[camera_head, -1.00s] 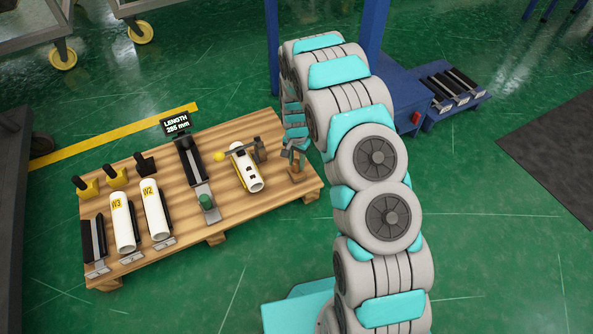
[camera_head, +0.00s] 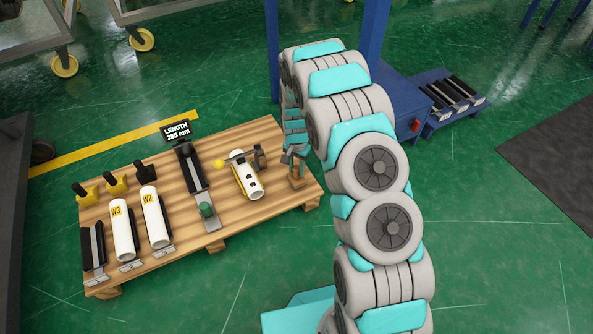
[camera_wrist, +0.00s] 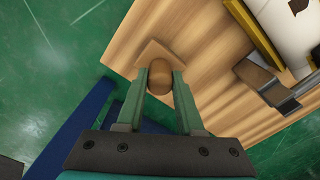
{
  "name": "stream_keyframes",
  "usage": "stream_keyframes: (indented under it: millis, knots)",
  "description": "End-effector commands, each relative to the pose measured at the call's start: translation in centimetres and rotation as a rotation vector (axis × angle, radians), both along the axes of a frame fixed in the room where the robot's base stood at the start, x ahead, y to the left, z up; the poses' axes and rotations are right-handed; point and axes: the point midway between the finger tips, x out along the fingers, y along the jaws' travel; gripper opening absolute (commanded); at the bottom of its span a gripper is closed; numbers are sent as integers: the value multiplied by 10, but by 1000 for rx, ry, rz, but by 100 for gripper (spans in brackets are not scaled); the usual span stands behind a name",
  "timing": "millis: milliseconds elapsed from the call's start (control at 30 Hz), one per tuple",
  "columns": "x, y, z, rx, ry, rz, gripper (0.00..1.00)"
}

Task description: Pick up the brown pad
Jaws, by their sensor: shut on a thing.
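The brown pad (camera_wrist: 158,50) has a flat square plate and a rounded knob. My gripper (camera_wrist: 161,72) is shut on the knob, one green finger on each side. The plate shows just beyond the fingertips. In the head view the pad (camera_head: 296,182) is at the right end of the wooden pallet, below my gripper (camera_head: 295,163). I cannot tell whether its plate touches the wood.
The pallet (camera_head: 235,215) holds a white roll with a clamp (camera_head: 246,180), a black-and-grey gauge (camera_head: 192,172) with a LENGTH sign (camera_head: 177,131), and rolls W2 (camera_head: 155,218) and W3 (camera_head: 122,232). A blue stand (camera_head: 398,92) is behind my arm.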

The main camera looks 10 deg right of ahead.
Motion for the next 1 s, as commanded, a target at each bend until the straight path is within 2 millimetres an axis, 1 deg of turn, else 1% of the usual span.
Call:
stream_keyframes:
  millis: [233,300,467,900,1000]
  knots:
    - [1,0,30,0,-4,0,0]
    - [-11,0,29,0,3,0,0]
    - [-35,0,32,-1,1,0,0]
    - [-124,-1,39,0,4,-1,0]
    - [-137,-1,41,0,-1,0,0]
